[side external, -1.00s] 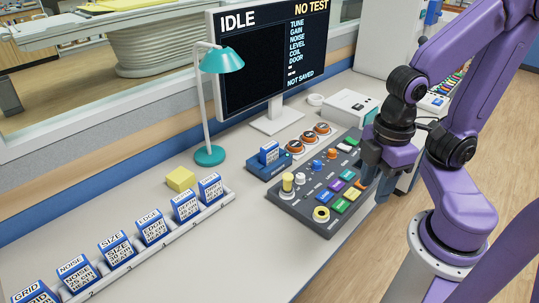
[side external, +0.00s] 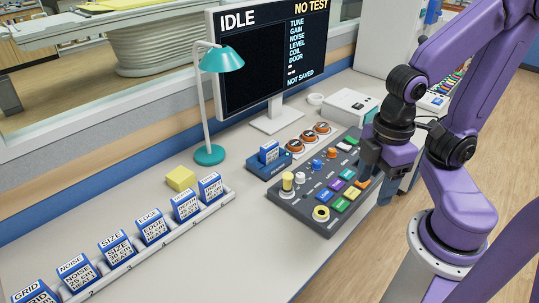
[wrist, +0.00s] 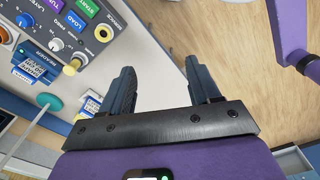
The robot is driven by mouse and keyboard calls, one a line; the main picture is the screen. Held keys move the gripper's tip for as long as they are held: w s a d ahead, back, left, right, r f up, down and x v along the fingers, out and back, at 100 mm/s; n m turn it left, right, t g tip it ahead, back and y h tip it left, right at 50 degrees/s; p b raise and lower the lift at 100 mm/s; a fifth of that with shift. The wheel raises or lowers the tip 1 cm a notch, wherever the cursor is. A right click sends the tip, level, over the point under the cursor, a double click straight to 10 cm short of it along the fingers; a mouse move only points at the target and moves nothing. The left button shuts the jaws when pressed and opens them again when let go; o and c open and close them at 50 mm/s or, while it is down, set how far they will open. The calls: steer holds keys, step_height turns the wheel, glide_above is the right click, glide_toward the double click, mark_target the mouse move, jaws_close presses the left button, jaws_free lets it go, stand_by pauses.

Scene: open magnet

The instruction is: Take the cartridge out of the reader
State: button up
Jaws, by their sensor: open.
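The reader (side external: 268,165) is a small dark blue box on the desk, left of the control panel. A blue cartridge (side external: 269,151) with a white label stands upright in it. In the wrist view the reader (wrist: 23,83) and the cartridge (wrist: 34,66) show at the left edge. My gripper (side external: 374,190) is over the right edge of the control panel, apart from the cartridge and to its right. In the wrist view its two fingers (wrist: 163,82) are spread with nothing between them.
The control panel (side external: 287,199) with knobs and coloured buttons lies between my gripper and the reader. A teal lamp (side external: 209,154), a yellow block (side external: 180,178) and a rack (side external: 137,256) of several blue cartridges stand to the left. A monitor (side external: 262,70) stands behind.

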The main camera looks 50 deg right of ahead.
steer(key=w+a+f+n+t+h, duration=0.1)
steer(key=w+a+f+h, duration=0.2)
steer(key=w, duration=1.1)
steer(key=w+f+n+h, duration=0.2)
steer(key=w+h, duration=0.2)
steer(key=w, duration=1.1)
steer(key=n+g+h, duration=0.1)
steer(key=n+h, duration=0.1)
steer(key=h, duration=0.5)
glide_toward(268, 145)
steer(key=x, duration=0.4)
steer(key=shift+w+d+f, duration=0.1)
steer(key=shift+d+f, duration=0.05)
steer(key=shift+d, duration=0.05)
steer(key=shift+x, duration=4.05)
steer(key=c, duration=1.1)
